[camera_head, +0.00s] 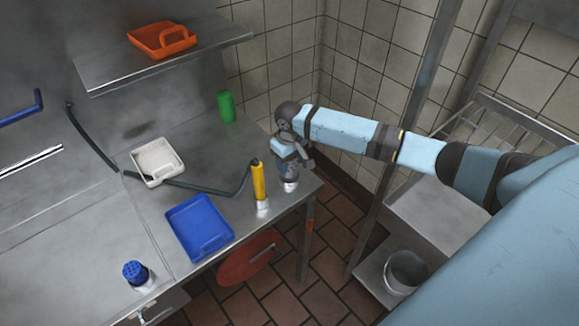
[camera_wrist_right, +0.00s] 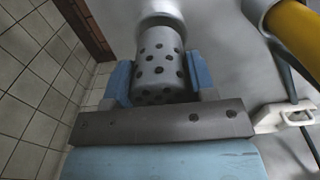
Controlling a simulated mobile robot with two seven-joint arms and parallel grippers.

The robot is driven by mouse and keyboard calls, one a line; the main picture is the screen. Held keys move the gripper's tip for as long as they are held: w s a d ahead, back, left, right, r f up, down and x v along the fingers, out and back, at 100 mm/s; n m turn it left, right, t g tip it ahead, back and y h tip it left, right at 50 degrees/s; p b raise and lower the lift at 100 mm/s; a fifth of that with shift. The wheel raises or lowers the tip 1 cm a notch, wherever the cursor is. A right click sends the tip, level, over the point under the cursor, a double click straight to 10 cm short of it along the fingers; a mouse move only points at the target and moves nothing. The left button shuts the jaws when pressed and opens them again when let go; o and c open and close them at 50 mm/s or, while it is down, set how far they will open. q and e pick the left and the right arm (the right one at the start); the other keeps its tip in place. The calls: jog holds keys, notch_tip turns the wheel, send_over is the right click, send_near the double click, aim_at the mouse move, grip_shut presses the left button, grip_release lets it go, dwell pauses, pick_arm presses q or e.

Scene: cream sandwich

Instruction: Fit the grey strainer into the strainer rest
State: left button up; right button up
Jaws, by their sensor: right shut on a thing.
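The grey strainer (camera_wrist_right: 160,66) is a cylinder with dark round holes, held between the blue fingers of my right gripper (camera_wrist_right: 160,82). In the head view my right gripper (camera_head: 290,165) is over the right front corner of the steel table and mostly hides the strainer. A pale round piece (camera_head: 291,187), which looks like the strainer rest, shows just below the gripper. In the wrist view its pale rim (camera_wrist_right: 160,20) is at the strainer's far end. I cannot tell how deep the strainer sits in it. My left gripper is out of view.
A yellow cylinder (camera_head: 258,180) in a pale holder stands left of the gripper. A blue holed strainer (camera_head: 135,271), blue tray (camera_head: 203,247), white tray (camera_head: 137,158), green cylinder (camera_head: 226,106) and dark hose (camera_head: 205,187) are on the table. A shelf (camera_head: 105,72) bears an orange tray (camera_head: 160,38).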

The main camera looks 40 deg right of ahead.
aim_at(289, 168)
jog(key=shift+f, duration=1.45)
jog(key=o, duration=0.9)
jog(key=shift+f, duration=0.15)
notch_tip(289, 168, up, 12)
jog(key=shift+r, duration=0.2)
